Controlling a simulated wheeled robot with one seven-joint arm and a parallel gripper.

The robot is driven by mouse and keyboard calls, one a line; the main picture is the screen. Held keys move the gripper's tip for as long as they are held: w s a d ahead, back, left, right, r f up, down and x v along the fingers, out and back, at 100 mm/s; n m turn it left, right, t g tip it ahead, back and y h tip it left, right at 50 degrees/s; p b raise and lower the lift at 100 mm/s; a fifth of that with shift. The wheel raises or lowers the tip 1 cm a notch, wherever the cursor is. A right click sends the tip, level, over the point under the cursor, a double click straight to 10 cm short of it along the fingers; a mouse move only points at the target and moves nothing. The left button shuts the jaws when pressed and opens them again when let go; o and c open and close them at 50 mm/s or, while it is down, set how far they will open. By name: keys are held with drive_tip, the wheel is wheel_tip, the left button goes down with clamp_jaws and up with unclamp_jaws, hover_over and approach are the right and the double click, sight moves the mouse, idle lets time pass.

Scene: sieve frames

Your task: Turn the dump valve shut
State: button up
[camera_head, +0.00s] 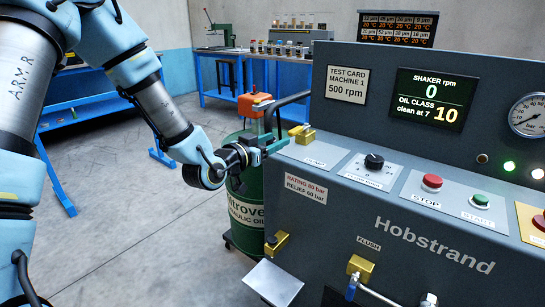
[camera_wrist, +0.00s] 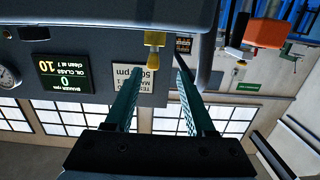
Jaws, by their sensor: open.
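A small brass valve (camera_head: 302,133) stands on the left end of the grey machine's sloping top, behind a pale label plate (camera_head: 316,153) whose text is too small to read surely. I take it as the dump valve. My gripper (camera_head: 280,144) is just left of it, open, with teal fingers pointing toward it. In the wrist view, which is turned upside down, my gripper (camera_wrist: 159,70) is open and empty. The brass valve (camera_wrist: 154,38) shows just beyond and between the fingertips, apparently untouched. Whether the valve is turned open or shut I cannot tell.
The machine front has a brass fitting (camera_head: 277,243) and a flush valve (camera_head: 360,268) with a blue-ended lever. A knob (camera_head: 374,162), red stop button (camera_head: 432,182) and green start button (camera_head: 480,200) lie to the right. A green oil drum (camera_head: 245,205) stands below my gripper.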

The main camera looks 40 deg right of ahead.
sight(298, 127)
drive_tip(key=shift+h, duration=0.4)
drive_tip(key=x, duration=0.3)
drive_tip(key=p+x, duration=0.1)
drive_tip(key=x, duration=0.3)
drive_tip(key=s+p+x, duration=0.1)
drive_tip(key=x, duration=0.2)
drive_tip(key=shift+d+r, duration=0.2)
drive_tip(key=shift+d, duration=0.15)
clamp_jaws()
idle(0.7)
